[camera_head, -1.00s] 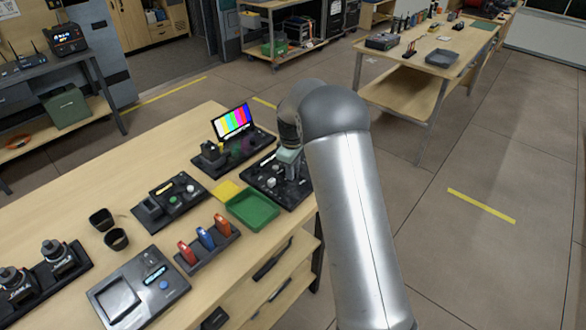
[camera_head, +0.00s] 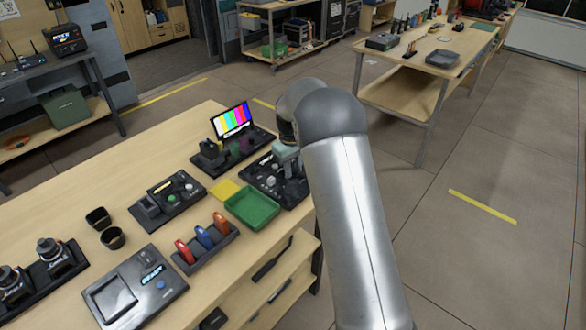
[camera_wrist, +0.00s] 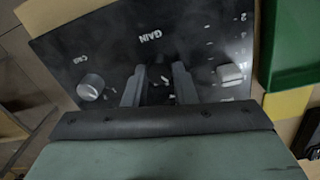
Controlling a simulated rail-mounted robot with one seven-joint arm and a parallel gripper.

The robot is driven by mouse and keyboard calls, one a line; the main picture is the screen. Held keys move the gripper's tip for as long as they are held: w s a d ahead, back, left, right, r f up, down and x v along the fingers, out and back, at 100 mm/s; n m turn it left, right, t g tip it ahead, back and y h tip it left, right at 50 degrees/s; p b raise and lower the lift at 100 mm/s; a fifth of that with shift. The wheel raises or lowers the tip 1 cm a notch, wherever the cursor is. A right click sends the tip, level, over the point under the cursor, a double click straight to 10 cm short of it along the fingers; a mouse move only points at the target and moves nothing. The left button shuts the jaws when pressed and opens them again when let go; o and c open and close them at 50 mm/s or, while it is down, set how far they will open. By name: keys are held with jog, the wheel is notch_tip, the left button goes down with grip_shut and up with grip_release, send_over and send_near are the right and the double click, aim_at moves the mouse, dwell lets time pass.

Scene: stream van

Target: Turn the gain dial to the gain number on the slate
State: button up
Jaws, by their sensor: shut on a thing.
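The black control panel (camera_head: 294,197) lies at the right end of the workbench, and fills much of the wrist view (camera_wrist: 75,52). Its white "GAIN" lettering reads upside down in the wrist view, just beyond my fingertips. My gripper (camera_wrist: 160,76) points down at the panel with its two dark fingers either side of the gain dial, shut on it. The dial is mostly hidden between the fingers, and I cannot read its setting. In the head view, my gripper (camera_head: 288,168) is partly hidden by my arm. I cannot make out a slate with a readable number.
Two silver knobs flank my fingers, a left one (camera_wrist: 90,87) and a right one (camera_wrist: 229,74) beside small markings. A green tray (camera_head: 267,224) and a yellow pad (camera_head: 223,190) lie beside the panel. A colour-bar screen (camera_head: 232,120) stands behind. Floor right of the bench is clear.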

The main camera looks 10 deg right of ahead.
jog(key=shift+w+r+m, duration=0.1)
jog(key=shift+m, duration=0.3)
jog(key=o, duration=1)
jog(key=r, duration=0.5)
jog(key=r+b, duration=0.1)
jog(key=r, duration=1.1)
jog(key=shift+s+a+r+b, duration=0.2)
jog(key=shift+a+b, duration=0.1)
jog(key=shift+a, duration=0.1)
